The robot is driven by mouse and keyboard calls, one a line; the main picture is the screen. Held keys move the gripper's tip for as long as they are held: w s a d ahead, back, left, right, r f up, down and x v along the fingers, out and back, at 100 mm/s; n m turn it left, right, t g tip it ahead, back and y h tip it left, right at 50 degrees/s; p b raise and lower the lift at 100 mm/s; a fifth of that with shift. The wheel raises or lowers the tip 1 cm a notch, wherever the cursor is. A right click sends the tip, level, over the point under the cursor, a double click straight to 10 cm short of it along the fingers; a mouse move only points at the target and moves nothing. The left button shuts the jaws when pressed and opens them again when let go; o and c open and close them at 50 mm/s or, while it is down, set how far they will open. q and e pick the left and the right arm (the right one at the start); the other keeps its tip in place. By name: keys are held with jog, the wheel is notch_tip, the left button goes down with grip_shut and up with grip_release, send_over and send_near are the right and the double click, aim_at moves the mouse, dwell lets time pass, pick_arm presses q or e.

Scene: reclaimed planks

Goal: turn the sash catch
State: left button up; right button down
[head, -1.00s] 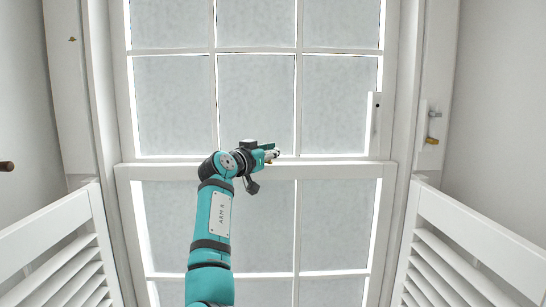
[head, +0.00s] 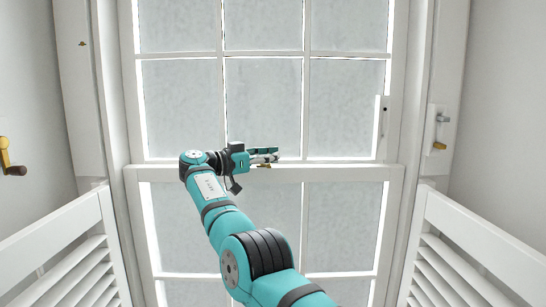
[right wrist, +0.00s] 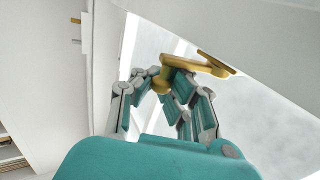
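The brass sash catch (right wrist: 195,64) shows in the right wrist view as a flat lever with a round knob under its left end, close to the white rail. In the head view only a small brass part (head: 264,165) shows, just under my right gripper (head: 277,154) at the meeting rail. My right gripper (right wrist: 163,84) has its teal and grey fingers apart, on either side of the knob. Whether they touch it I cannot tell. My gripper hides much of the catch in the head view. My left gripper is not in view.
The white sash window (head: 262,95) fills the middle, its meeting rail (head: 345,172) running across. Louvred shutters stand at lower left (head: 68,240) and lower right (head: 475,240). Brass fittings sit on the right frame (head: 439,146) and at the far left (head: 8,160).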

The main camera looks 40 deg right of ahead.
jog(key=shift+f+g, duration=0.25)
jog(key=shift+g, duration=0.05)
jog(key=c, duration=1.2)
grip_release()
jog(key=shift+s+d, duration=0.1)
jog(key=shift+s, duration=0.05)
jog(key=shift+c, duration=0.2)
jog(key=shift+r, duration=0.1)
jog(key=shift+w, duration=0.2)
